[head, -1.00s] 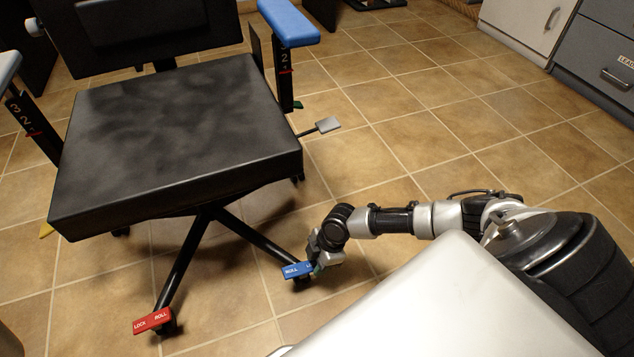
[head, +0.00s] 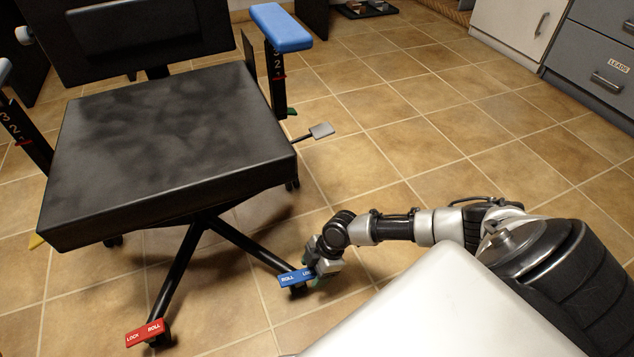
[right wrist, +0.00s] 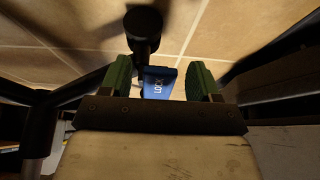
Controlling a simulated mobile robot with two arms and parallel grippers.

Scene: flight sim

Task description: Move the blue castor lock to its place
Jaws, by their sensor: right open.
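The blue castor lock (head: 291,278) is a flat blue tab with white lettering on the end of a chair leg, low over the floor. ROLL shows on its left end; my gripper partly covers the lettering on its right end. My right gripper (head: 318,272) is at the right end of the tab. In the right wrist view the open green fingers of my gripper (right wrist: 166,80) stand on either side of the blue lock (right wrist: 158,86), with gaps visible. I cannot tell whether either finger touches it. My left gripper is not in view.
The black office chair (head: 170,150) stands at the left. A red castor lock (head: 145,333) marked LOCK and ROLL is on another leg. A grey lever (head: 321,131) sticks out from the seat. Tiled floor (head: 420,110) is clear toward the grey drawers (head: 595,60).

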